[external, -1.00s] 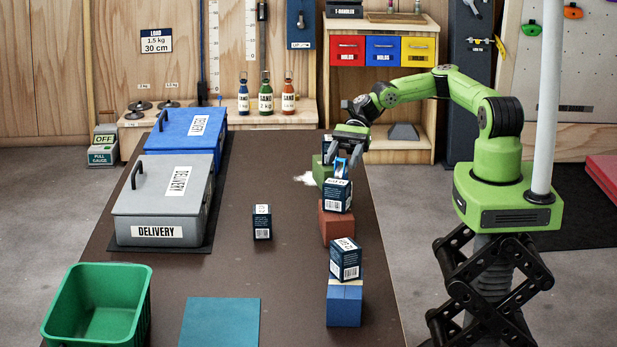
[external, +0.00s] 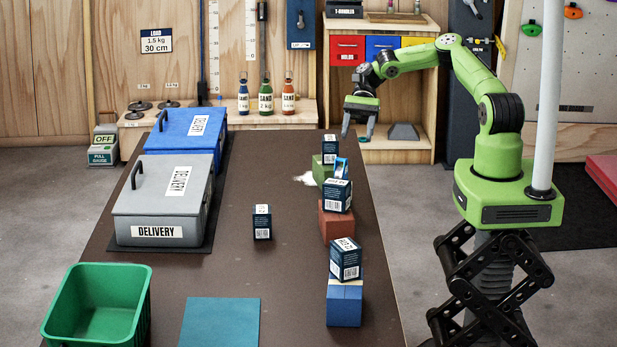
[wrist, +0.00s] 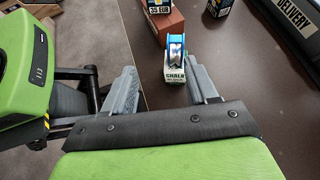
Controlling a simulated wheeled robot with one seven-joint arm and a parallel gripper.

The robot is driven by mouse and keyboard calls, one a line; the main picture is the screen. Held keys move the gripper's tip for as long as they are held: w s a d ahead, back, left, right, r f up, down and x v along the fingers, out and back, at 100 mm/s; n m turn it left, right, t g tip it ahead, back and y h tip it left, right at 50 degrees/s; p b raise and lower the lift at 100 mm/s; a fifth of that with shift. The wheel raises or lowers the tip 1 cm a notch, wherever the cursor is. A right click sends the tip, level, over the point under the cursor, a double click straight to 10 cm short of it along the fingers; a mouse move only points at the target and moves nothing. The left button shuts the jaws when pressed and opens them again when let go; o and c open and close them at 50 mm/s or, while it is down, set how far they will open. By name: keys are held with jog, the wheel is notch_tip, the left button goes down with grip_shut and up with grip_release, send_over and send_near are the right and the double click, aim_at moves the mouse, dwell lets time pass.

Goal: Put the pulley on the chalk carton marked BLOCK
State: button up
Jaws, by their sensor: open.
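The blue pulley (external: 341,168) is upright in the right-hand row of blocks. In the external view its foot meets the back of the dark carton (external: 337,196) on the red brick. Another carton (external: 330,148) is on the green block and one (external: 345,259) is on the blue block. The word BLOCK is not readable on any. My gripper (external: 358,131) is open and empty, above and behind the pulley; its fingers (wrist: 163,74) show apart in the wrist view.
A lone carton (external: 262,222) stands mid-table. Grey (external: 150,204) and blue (external: 176,135) delivery boxes are at the left, with a green bin (external: 97,310) and a teal mat (external: 219,322) in front. The table between the boxes and the blocks is mostly clear.

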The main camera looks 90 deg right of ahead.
jog(key=s+a+r+n+g+h, duration=0.4)
jog(key=a+r+n+g+h, duration=0.1)
jog(key=a+n+h, duration=0.45)
jog(key=s+a+r+n+t+h, duration=0.1)
jog(key=s+a+r+n+t, duration=0.3)
jog(key=s+r+n, duration=0.1)
jog(key=s+a+r+n+t+h, duration=0.1)
jog(key=s+a+r+n+t, duration=0.2)
jog(key=s+r, duration=0.4)
jog(key=s+a+n, duration=0.1)
jog(key=s+n, duration=0.1)
jog(key=s, duration=0.1)
jog(key=shift+s+n+t, duration=0.2)
jog(key=shift+n+t, duration=0.15)
jog(key=shift+t, duration=0.05)
jog(key=shift+r, duration=0.15)
